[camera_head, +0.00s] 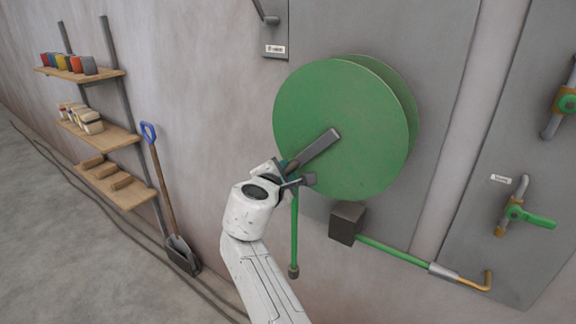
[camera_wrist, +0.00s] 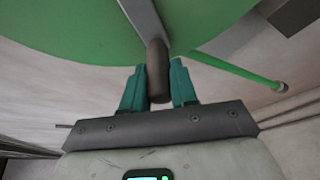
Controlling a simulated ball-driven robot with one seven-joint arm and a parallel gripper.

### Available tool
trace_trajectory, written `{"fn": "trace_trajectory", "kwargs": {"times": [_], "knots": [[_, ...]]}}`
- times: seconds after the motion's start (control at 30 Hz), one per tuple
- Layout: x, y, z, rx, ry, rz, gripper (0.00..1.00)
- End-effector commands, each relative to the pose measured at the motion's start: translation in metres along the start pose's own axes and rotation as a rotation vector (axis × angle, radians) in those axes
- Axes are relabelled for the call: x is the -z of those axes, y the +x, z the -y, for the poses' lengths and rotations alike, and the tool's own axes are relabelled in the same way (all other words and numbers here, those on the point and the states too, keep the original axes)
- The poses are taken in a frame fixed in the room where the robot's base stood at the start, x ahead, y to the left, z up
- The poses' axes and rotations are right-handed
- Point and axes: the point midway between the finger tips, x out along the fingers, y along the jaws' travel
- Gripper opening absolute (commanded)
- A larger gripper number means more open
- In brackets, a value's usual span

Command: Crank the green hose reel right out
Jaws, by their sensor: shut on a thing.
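The green hose reel (camera_head: 330,110) is a large round drum mounted on a grey wall panel. A grey crank arm (camera_head: 318,147) runs from near its middle down to the left. In the wrist view the crank's dark handle (camera_wrist: 157,60) stands between the teal fingers of my gripper (camera_wrist: 158,88), which is shut on it. In the head view my gripper (camera_head: 285,172) is at the lower left of the reel's face and partly hides the handle. A green hose (camera_head: 294,235) hangs below the reel and ends in a dark tip.
A dark box (camera_head: 347,223) sits under the reel, with a green pipe (camera_head: 395,250) leading right. Valves with green handles (camera_head: 530,218) are at the right. A blue-handled shovel (camera_head: 163,190) and shelves (camera_head: 105,132) stand along the wall at left.

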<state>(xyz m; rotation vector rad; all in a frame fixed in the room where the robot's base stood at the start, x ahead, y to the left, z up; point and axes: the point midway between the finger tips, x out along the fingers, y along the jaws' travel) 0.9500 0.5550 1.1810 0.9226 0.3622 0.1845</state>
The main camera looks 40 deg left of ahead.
Motion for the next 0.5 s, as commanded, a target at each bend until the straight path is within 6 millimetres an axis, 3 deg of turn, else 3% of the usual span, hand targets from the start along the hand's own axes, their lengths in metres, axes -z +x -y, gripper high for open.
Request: {"fn": "trace_trajectory", "kwargs": {"times": [0.5], "knots": [[0.0053, 0.0014, 0.0048, 0.019, -0.038, -0.004, 0.00]]}}
